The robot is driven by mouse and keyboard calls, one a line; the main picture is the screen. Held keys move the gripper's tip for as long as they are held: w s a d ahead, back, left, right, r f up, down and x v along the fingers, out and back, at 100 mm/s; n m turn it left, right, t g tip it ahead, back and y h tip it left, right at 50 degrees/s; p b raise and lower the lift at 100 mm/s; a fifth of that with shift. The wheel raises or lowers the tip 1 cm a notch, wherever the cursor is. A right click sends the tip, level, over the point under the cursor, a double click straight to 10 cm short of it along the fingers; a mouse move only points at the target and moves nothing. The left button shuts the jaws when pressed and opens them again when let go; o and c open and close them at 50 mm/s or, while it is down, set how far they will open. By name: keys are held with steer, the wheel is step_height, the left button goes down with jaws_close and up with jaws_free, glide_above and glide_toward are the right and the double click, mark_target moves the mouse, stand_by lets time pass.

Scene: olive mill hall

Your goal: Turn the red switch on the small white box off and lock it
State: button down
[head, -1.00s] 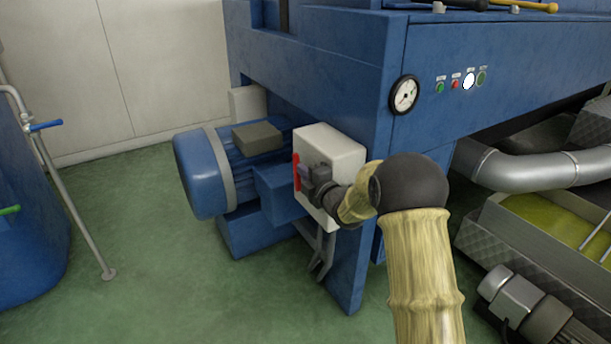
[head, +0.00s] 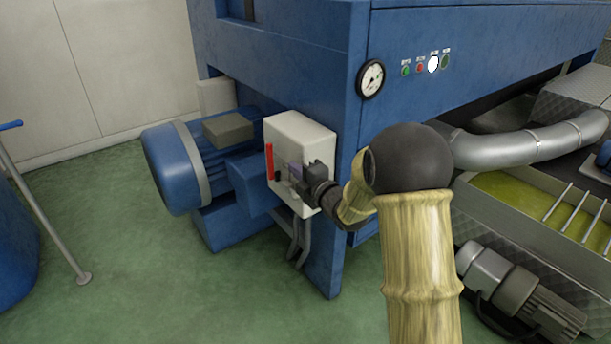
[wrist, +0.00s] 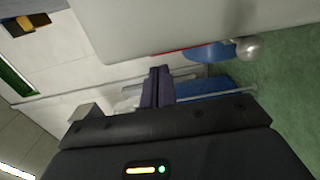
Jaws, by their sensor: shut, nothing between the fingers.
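The small white box (head: 312,138) is mounted beside the blue motor on the blue machine. Its red switch (head: 269,162) is a long bar standing upright on the face turned left. A small dark part sits just right of the bar's lower end; I cannot tell what it is. My gripper (head: 293,172) is in front of the box, right of the red switch and apart from it. In the wrist view my gripper (wrist: 158,84) has its fingers together and empty. The white box (wrist: 200,22) fills the top there, with a thin red strip (wrist: 178,51) at its edge.
The blue motor (head: 172,165) stands left of the box, and grey cables hang below it. A gauge (head: 371,79) and panel buttons are on the machine above right. A silver pipe (head: 530,145) runs at the right.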

steer(key=v, duration=0.4)
steer(key=shift+s+r+p, duration=0.3)
steer(key=shift+s+p, duration=0.05)
steer(key=shift+w, duration=0.1)
steer(key=f+p, duration=0.1)
steer(key=p, duration=0.1)
steer(key=s+f+p, duration=0.1)
steer(key=p, duration=0.1)
steer(key=shift+s+d+f, duration=0.15)
steer(key=shift+d, duration=0.25)
steer(key=shift+a, duration=0.1)
